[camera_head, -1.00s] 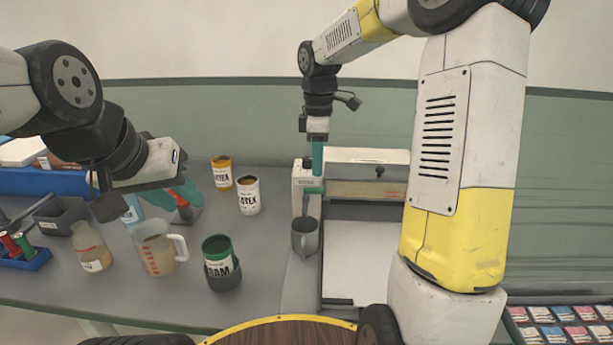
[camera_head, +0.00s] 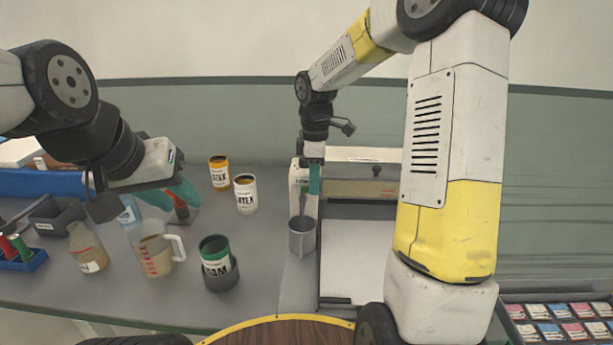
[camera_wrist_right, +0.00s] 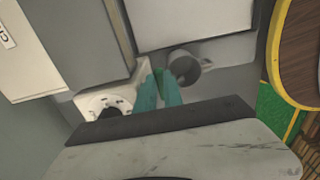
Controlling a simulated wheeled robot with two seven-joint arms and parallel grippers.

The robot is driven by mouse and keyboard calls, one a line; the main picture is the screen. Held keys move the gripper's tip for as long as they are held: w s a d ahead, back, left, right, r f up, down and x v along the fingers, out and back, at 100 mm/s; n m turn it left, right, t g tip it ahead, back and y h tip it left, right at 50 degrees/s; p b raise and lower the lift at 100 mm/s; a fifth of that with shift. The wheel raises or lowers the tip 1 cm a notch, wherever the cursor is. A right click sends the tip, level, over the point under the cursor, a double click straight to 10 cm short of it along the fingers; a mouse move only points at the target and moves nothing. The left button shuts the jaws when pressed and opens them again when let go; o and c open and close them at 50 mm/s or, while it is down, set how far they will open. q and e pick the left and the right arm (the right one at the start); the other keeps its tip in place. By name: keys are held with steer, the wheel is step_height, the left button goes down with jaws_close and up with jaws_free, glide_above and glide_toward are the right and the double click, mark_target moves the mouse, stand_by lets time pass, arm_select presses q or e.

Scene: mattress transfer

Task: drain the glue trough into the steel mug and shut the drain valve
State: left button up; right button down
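The grey steel mug (camera_head: 302,238) stands upright below the drain at the left end of the glue trough (camera_head: 362,188). It also shows in the right wrist view (camera_wrist_right: 184,66). A thin dark vertical strip shows above the mug; I cannot tell if it is glue. My right gripper (camera_head: 314,190) points down just above the mug, at the green drain valve handle. In the right wrist view the handle (camera_wrist_right: 160,72) shows between its fingertips, with a narrow gap; whether they clamp it is unclear.
A measuring jug (camera_head: 155,250), a glue bottle (camera_head: 88,250) and a green-topped can (camera_head: 217,265) stand on the left bench. Two cans, one white (camera_head: 245,195) and one orange (camera_head: 219,175), stand behind. A white panel (camera_head: 350,260) lies in front of the trough.

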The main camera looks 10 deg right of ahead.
mark_target(306, 187)
steer(key=shift+s+m, duration=0.1)
steer(key=shift+m, duration=0.3)
steer(key=a+m, duration=0.1)
steer(key=m, duration=0.3)
steer(key=s+m, duration=0.1)
steer(key=m, duration=0.4)
steer(key=s+a+m, duration=0.1)
steer(key=m, duration=0.3)
steer(key=shift+a+r+m, duration=0.1)
steer(key=shift+a+m, duration=0.45)
steer(key=shift+m, duration=0.65)
steer(key=shift+a+m, duration=0.2)
steer(key=shift+m, duration=0.7)
steer(key=c, duration=1.7)
jaws_free()
steer(key=shift+c, duration=0.2)
